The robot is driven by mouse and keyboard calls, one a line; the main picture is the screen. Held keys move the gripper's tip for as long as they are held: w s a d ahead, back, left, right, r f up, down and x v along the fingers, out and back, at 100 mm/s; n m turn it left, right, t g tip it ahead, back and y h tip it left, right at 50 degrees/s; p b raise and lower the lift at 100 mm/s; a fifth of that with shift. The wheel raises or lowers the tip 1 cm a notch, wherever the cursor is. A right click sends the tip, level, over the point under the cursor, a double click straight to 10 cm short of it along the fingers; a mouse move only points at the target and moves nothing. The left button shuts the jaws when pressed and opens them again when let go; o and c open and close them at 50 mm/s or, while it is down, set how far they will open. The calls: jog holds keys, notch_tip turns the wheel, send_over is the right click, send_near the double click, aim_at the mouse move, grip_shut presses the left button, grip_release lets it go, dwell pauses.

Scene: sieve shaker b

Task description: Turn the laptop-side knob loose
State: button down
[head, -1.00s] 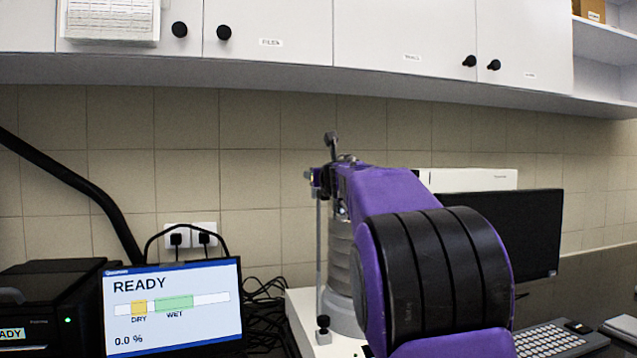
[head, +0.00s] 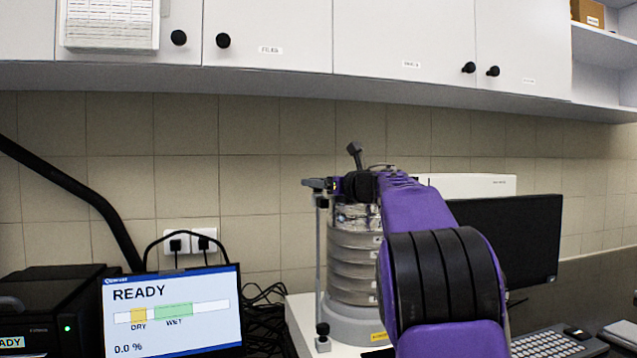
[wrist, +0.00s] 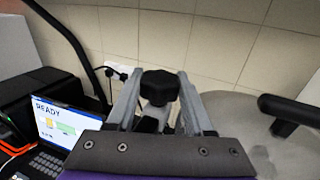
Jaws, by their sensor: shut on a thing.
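The laptop-side knob (wrist: 159,86) is black and lobed, and sits between the two grey fingers of my gripper in the wrist view. My gripper (wrist: 158,92) is shut on it, with a finger on either side. In the head view my gripper (head: 319,185) is at the top of the thin upright rod (head: 318,250) on the left of the sieve shaker. The knob is hard to make out there. The shaker's stack of metal sieves (head: 352,262) stands on a grey base, partly hidden by my purple arm.
The laptop (head: 172,312) with a READY screen stands left of the shaker, beside a black device (head: 45,305). Cables lie between. A dark monitor (head: 520,240) and keyboard (head: 550,343) are at right. White cupboards (head: 270,45) hang above. A black bar (wrist: 290,110) is at right in the wrist view.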

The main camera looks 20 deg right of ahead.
jog(key=shift+r, duration=0.1)
jog(key=shift+c, duration=1.4)
grip_release()
jog(key=b+v, duration=0.2)
jog(key=v, duration=1.5)
jog(key=shift+s+b, duration=0.25)
jog(key=shift+b, duration=0.15)
